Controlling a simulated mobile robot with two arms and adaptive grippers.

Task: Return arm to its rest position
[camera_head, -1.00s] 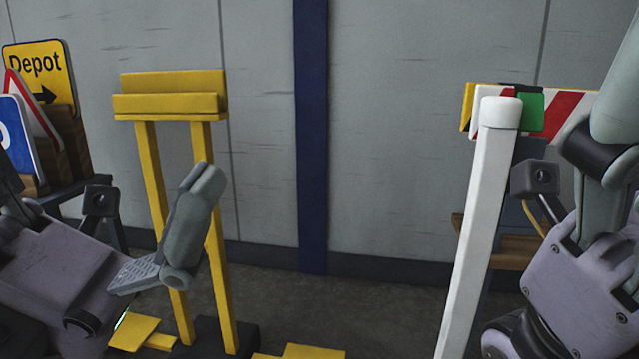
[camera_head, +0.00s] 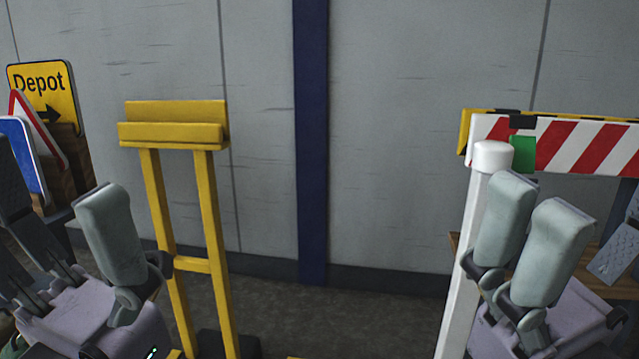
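My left gripper (camera_head: 62,205) is at the lower left, with its grey fingers pointing up and spread apart. Nothing shows between them. It is left of the yellow stand and in front of the signs at the left. My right gripper (camera_head: 580,215) is at the lower right, also with its fingers up and spread, one of them at the right edge. It holds nothing that I can see. Its fingers overlap the white post (camera_head: 491,158) in the picture; I cannot tell whether they touch it. The rest of both arms is mostly out of view.
A yellow stand (camera_head: 172,132) with an empty top rail stands left of centre. A yellow Depot sign (camera_head: 50,84), a red-edged triangular sign (camera_head: 38,130) and a blue sign (camera_head: 18,150) stand at the left. A red-white striped barrier (camera_head: 587,146) is at the right. The centre floor is clear.

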